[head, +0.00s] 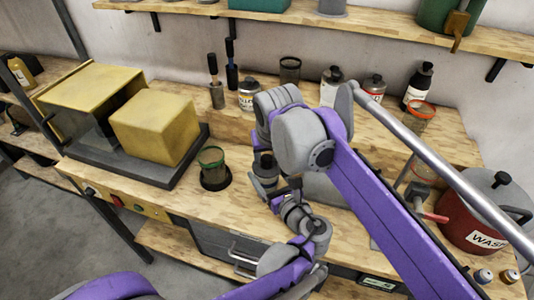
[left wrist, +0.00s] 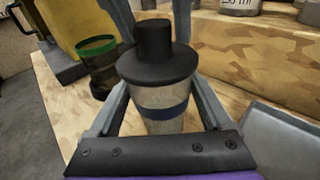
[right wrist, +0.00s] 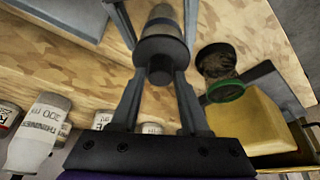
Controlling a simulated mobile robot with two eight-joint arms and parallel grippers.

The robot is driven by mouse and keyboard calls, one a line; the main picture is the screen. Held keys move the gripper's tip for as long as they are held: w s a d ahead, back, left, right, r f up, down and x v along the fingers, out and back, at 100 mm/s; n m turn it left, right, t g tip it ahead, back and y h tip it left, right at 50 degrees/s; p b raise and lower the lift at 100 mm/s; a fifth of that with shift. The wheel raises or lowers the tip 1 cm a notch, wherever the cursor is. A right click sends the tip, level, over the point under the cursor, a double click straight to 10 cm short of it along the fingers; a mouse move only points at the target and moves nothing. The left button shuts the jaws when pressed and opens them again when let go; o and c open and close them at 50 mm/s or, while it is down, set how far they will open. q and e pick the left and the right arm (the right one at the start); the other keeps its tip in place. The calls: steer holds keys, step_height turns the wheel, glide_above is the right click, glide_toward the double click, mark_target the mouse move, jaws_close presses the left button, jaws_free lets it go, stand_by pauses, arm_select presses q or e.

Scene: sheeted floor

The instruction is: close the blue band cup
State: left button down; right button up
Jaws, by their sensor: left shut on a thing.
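The blue band cup (left wrist: 158,115) is a cloudy cup with a blue band, upright in the left wrist view. A black lid (left wrist: 155,64) with a round knob sits on its mouth; I see no gap between them. My left gripper (left wrist: 157,108) is shut around the cup's body from both sides. My right gripper (right wrist: 161,78) comes from above, its fingers flanking the knob; whether they press on it I cannot tell. In the head view the cup (head: 265,180) is small and partly hidden by my arms.
A green-rimmed cup (head: 211,160) stands left of the blue band cup. A yellow block (head: 155,128) lies on a dark plate further left. Cans and bottles line the raised back ledge. A red pot (head: 472,225) and red-rimmed cup (head: 418,115) stand right.

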steer(key=shift+o, duration=1.4)
steer(key=v, duration=1.2)
arm_select(q)
jaws_free()
